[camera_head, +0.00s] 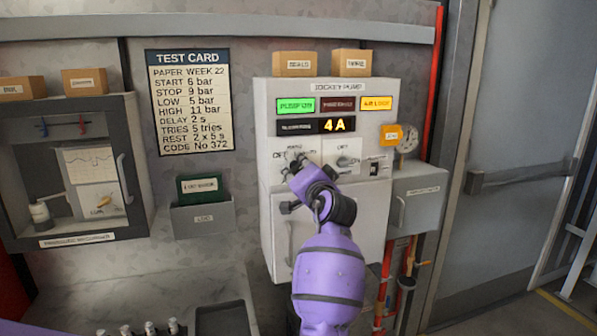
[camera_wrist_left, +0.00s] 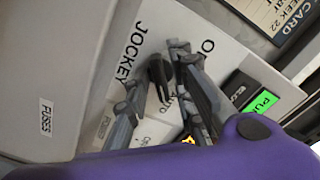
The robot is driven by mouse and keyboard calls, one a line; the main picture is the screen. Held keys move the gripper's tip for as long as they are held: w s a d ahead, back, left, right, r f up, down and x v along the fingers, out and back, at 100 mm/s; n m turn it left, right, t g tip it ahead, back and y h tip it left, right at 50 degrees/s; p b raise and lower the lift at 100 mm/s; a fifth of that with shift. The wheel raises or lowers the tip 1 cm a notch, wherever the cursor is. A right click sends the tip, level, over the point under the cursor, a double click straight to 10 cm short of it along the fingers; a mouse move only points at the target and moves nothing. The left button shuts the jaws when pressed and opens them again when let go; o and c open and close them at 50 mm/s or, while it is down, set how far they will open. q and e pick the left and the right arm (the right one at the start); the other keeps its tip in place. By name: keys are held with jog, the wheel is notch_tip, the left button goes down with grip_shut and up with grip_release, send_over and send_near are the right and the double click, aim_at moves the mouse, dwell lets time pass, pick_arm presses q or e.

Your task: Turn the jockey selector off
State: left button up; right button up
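The jockey selector (camera_wrist_left: 159,72) is a black knob on a white plate marked JOCKEY and AUTO; another label beginning with O is partly hidden by a finger. In the head view my left gripper (camera_head: 297,166) is at the left selector plate on the white jockey pump cabinet (camera_head: 285,240) and covers much of it. In the left wrist view my left gripper (camera_wrist_left: 157,75) is open, its fingers on either side of the knob. A gap shows on the left finger's side; whether the right finger touches the knob I cannot tell. My right gripper is not in view.
The cabinet shows a lit green PUMP ON lamp (camera_head: 296,105), a lit amber lamp (camera_head: 376,103) and a 4 A display (camera_head: 333,125). A second selector plate (camera_head: 347,150) is just right of my gripper. A grey box (camera_head: 418,197) adjoins the cabinet at right.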

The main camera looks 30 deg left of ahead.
pick_arm(q)
grip_shut()
